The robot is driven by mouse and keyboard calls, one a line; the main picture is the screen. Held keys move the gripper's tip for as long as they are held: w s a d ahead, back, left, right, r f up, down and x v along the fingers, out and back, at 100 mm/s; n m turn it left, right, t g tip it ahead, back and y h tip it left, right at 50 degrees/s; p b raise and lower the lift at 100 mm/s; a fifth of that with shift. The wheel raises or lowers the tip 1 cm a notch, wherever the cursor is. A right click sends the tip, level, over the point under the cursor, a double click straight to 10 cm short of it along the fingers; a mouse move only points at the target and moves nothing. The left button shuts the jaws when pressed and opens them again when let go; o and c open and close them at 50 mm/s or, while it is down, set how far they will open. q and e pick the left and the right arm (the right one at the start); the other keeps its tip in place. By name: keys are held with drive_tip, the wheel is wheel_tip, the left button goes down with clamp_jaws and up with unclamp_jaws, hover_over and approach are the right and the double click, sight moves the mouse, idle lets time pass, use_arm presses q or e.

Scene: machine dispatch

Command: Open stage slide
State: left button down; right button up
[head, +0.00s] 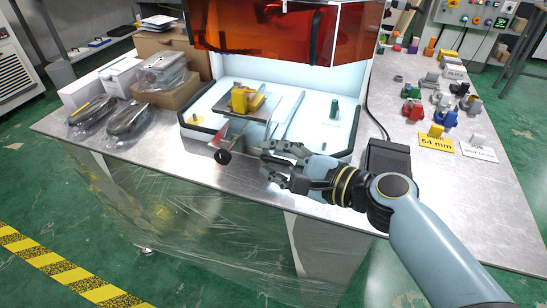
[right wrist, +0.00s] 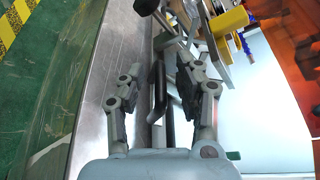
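The stage slide is a grey metal plate (head: 258,109) inside the open machine (head: 290,82), with a yellow part (head: 243,100) on it. A bracket with a round black knob (head: 223,157) sticks out over the machine's front edge. My right gripper (head: 267,165) is in front of the machine, to the right of the knob and apart from it. In the right wrist view its two fingers (right wrist: 158,68) are spread. A dark bar (right wrist: 157,90) shows between them; whether they touch it cannot be told. The plate's edge (right wrist: 208,50) and the yellow part also show there. My left gripper is not in view.
An orange hood (head: 265,30) is raised above the machine. A green part (head: 334,108) stands inside at right. A black box (head: 388,158) is close to my right forearm. Bagged items (head: 128,118) lie left; colored parts (head: 440,112) and labels lie right.

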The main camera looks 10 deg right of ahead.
drive_tip(key=v, duration=1.1)
drive_tip(key=shift+s+d, duration=0.2)
drive_tip(key=shift+s, duration=0.05)
